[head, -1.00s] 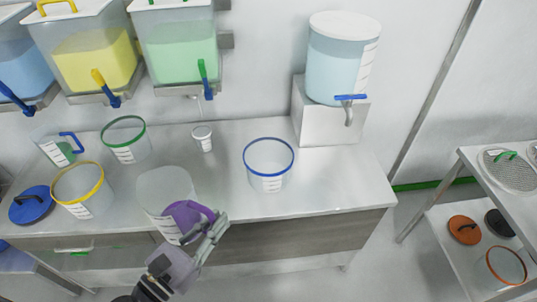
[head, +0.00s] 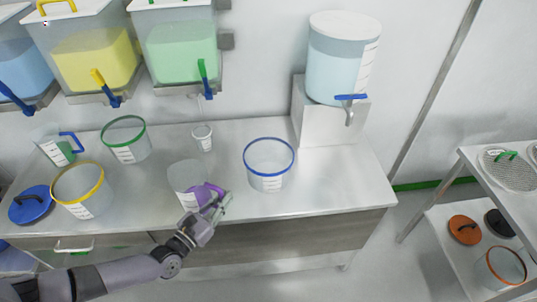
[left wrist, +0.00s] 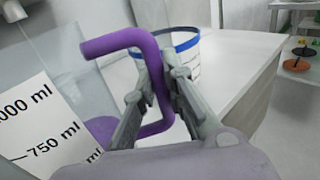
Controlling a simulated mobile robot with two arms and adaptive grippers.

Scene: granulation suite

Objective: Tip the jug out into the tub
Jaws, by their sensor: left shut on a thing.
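A clear jug (head: 186,177) with a purple handle (head: 207,192) is at the front of the counter, between the yellow-rimmed and blue-rimmed tubs. My left gripper (head: 219,204) is shut on this handle. In the left wrist view the fingers (left wrist: 165,88) close around the purple handle (left wrist: 152,62), and the jug's scale label (left wrist: 38,125) shows at left. The jug looks roughly upright; whether it touches the counter I cannot tell. The blue-rimmed tub (head: 269,170) stands to its right and looks empty; it also shows behind the handle in the left wrist view (left wrist: 187,43). My right gripper is not in view.
A yellow-rimmed tub (head: 79,202), a green-rimmed tub (head: 127,145), a blue-handled jug (head: 55,151), a blue lid (head: 31,205) and a small cup (head: 202,138) stand on the counter (head: 335,185). A tapped dispenser (head: 338,72) stands at back right. The counter's right end is clear.

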